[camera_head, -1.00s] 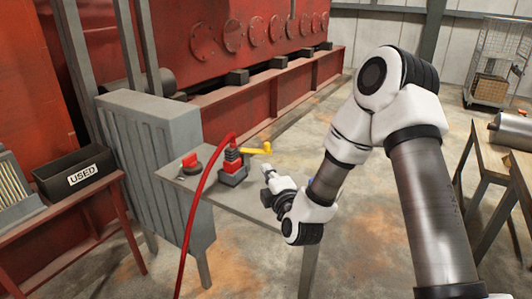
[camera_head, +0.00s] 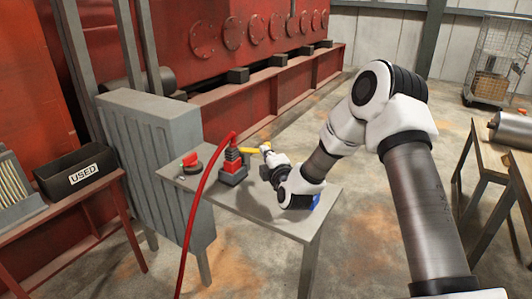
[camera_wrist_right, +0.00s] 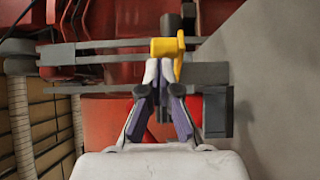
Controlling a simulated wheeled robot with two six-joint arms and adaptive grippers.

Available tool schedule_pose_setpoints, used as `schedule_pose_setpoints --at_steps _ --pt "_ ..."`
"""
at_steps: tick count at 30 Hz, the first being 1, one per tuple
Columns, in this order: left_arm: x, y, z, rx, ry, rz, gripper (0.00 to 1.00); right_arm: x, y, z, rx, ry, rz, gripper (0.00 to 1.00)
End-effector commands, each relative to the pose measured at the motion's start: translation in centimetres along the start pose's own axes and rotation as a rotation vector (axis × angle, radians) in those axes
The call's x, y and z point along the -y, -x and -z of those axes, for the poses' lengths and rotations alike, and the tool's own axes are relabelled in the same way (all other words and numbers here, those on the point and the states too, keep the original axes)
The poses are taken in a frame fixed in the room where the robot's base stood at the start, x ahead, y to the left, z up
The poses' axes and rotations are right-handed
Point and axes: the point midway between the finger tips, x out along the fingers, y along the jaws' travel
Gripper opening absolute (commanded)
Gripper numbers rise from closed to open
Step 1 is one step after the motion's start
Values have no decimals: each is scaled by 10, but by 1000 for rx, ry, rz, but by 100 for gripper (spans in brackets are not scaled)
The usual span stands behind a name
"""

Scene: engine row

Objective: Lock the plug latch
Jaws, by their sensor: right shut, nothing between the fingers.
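The plug (camera_head: 232,168), red and dark grey with a red cable, stands on the grey bench (camera_head: 270,220). A yellow latch lever (camera_head: 250,151) sticks out from its upper right side. My right gripper (camera_head: 265,149) is at the outer end of this lever. In the right wrist view the gripper (camera_wrist_right: 158,68) is shut and empty, its fingertips just below the yellow latch (camera_wrist_right: 166,47) in the picture. I cannot tell whether they touch it. The gripper partly hides what lies behind it. My left gripper is not in view.
A red-handled switch (camera_head: 190,162) sits on the bench left of the plug. The red cable (camera_head: 195,215) hangs over the bench's front edge. A grey ribbed cabinet (camera_head: 160,160) and a black USED bin (camera_head: 77,172) are at the left. A blue patch shows below my right arm.

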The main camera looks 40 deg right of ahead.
Motion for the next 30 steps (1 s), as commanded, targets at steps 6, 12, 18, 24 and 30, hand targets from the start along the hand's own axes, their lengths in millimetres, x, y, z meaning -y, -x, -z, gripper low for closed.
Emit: schedule_pose_setpoints --at_steps 6,12,18,24,30 --pt "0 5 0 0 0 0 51 -1 -2 -3 1 0 0 0" --pt "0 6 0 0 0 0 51 0 -4 -5 0 0 0 0" --pt "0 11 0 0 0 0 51 -1 -6 -8 1 0 0 0" --pt "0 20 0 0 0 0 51 -2 -12 -14 1 0 1 0" --pt "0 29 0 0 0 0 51 -2 -22 -22 1 1 0 0"
